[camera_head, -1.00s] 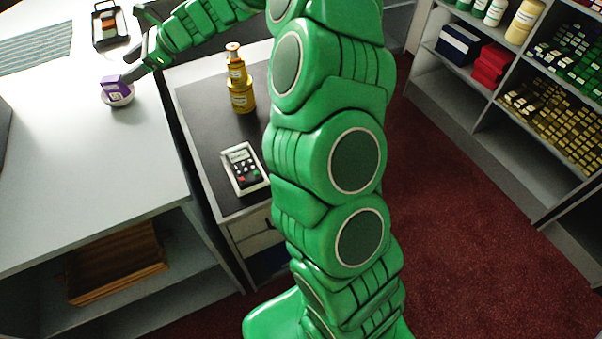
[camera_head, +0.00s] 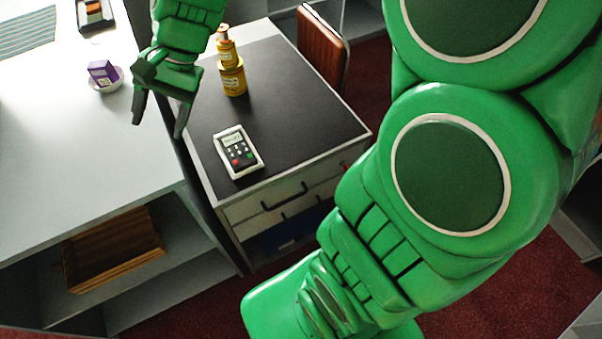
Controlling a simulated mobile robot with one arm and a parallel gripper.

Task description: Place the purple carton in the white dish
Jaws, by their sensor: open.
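The purple carton (camera_head: 101,71), purple with a white label, sits tilted in the small white dish (camera_head: 117,84) on the light counter. The dish's rim shows around the carton's lower part. My gripper (camera_head: 158,130) is open and empty, pointing down, to the right of and nearer than the dish. Its two dark fingers are spread apart, around the counter's right edge in the picture. It is clear of the carton.
A dark-topped drawer cabinet (camera_head: 290,109) beside the counter bears yellow bottles (camera_head: 232,78) and a card terminal (camera_head: 238,152). A brown chair back (camera_head: 322,48) stands behind. A tray (camera_head: 95,14) and striped cloth (camera_head: 24,33) lie at the counter's far left.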

